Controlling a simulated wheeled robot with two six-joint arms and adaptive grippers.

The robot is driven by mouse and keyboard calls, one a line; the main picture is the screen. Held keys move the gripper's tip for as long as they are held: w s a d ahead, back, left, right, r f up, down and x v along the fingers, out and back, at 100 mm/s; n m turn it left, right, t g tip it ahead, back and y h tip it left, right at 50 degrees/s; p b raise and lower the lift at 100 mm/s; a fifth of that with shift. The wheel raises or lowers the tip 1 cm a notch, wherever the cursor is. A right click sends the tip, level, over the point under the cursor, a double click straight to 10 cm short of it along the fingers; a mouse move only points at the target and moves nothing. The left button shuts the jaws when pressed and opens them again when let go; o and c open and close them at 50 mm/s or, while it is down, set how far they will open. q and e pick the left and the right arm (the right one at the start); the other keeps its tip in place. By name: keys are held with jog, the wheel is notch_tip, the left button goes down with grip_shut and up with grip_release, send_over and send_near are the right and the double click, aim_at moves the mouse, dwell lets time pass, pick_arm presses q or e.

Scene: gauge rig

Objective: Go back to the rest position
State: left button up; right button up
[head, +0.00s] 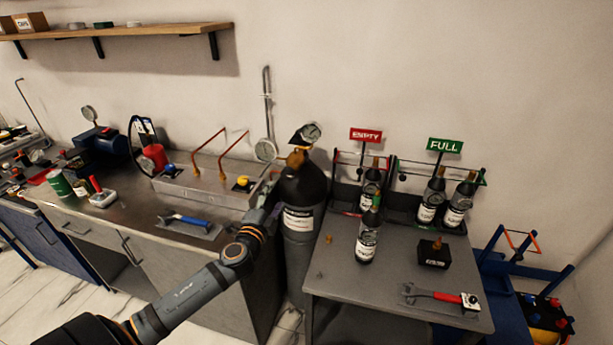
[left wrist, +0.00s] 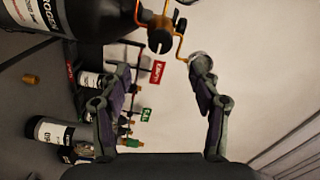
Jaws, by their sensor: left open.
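My left arm reaches in from the lower left of the head view. Its gripper (head: 270,192) is beside the left side of a large black gas cylinder (head: 302,218) and partly hard to make out. In the left wrist view, my left gripper (left wrist: 162,72) has its two fingers wide apart with nothing between them. The cylinder (left wrist: 85,18) and its brass valve (left wrist: 160,35) lie beyond the fingers there; I cannot tell whether anything touches. A round gauge (head: 311,132) tops the cylinder. My right gripper is not in view.
A grey table (head: 335,270) at right holds a small bottle (head: 368,238), a black block (head: 433,253) and a red-handled wrench (head: 440,296). Racks behind it carry red EMPTY (head: 366,135) and green FULL (head: 445,146) signs. A workbench (head: 130,225) with tools stands at left.

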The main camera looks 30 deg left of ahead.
pick_arm(q)
jog(key=s+d+f+n+g+y, duration=0.1)
jog(key=s+d+f+n+g, duration=0.3)
jog(key=s+f+n+g, duration=0.6)
jog(key=s+d+f+n+g+h, duration=0.1)
jog(key=s+d+f+g+h, duration=0.35)
jog(key=s+d, duration=0.8)
jog(key=s+a+f, duration=0.2)
jog(key=f, duration=1.1)
jog(key=s+a+f, duration=0.1)
jog(key=a+f, duration=0.1)
jog(key=f, duration=1)
jog(key=s+a+f+g, duration=0.1)
jog(key=s+f, duration=1.7)
jog(key=s, duration=0.1)
jog(key=shift+s+a+f+n+g, duration=0.25)
jog(key=shift+s+f+n+g, duration=0.05)
jog(key=shift+s+n+g, duration=0.1)
